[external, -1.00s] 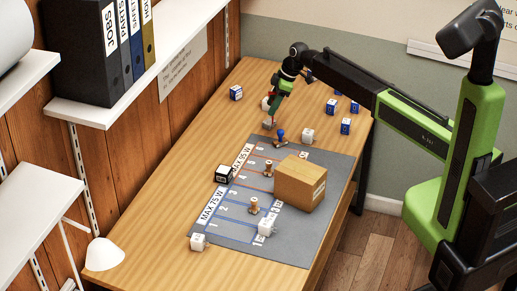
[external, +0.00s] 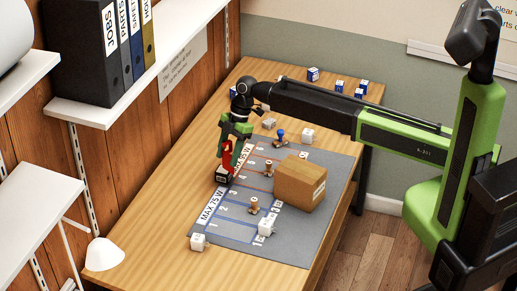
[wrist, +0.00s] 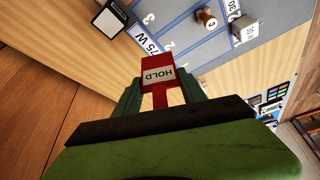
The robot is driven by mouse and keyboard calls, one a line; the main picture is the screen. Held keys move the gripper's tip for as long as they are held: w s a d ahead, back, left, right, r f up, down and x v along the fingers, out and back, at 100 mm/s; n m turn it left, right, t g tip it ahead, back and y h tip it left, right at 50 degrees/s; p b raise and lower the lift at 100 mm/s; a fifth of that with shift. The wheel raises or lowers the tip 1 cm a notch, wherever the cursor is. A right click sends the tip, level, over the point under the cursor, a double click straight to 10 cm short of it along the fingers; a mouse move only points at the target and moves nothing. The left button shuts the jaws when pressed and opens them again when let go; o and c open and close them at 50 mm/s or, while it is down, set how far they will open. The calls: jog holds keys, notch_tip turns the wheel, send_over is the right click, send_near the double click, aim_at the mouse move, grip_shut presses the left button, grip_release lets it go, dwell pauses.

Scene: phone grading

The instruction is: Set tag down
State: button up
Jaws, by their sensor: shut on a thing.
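A red tag lettered HOLD (wrist: 158,75) is held between the green fingers of my gripper (wrist: 160,88) in the wrist view. In the external view, my gripper (external: 230,150) points down at the mat's left edge. The red tag (external: 228,156) shows there just above a black block with a white face (external: 223,178). In the wrist view, the black block (wrist: 108,18) is apart from the tag, at upper left. I cannot tell how high the tag is above the table.
The grey mat (external: 240,240) has numbered lanes and MAX 75 W and MAX 95 W strips. A cardboard box (external: 298,185), brown pegs (external: 253,205), a blue-topped peg (external: 281,139) and white cubes (external: 198,241) stand around. Several blue cubes are at the back. Bare wood lies left of the mat.

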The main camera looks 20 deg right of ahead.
jog(key=s+a+f+b, duration=0.1)
jog(key=a+f+b, duration=0.2)
jog(key=a, duration=0.1)
jog(key=s+a+f+b, duration=0.2)
jog(key=a+f+b, duration=0.2)
jog(key=s+a+f+b, duration=0.2)
jog(key=a+f+b, duration=0.2)
jog(key=shift+a+f, duration=0.2)
jog(key=shift+f, duration=0.05)
jog(key=o, duration=1.3)
jog(key=shift+r, duration=0.1)
jog(key=shift+r, duration=0.1)
jog(key=shift+r, duration=0.25)
jog(key=p+v, duration=1.1)
jog(key=shift+w+r, duration=0.15)
jog(key=shift+r, duration=0.1)
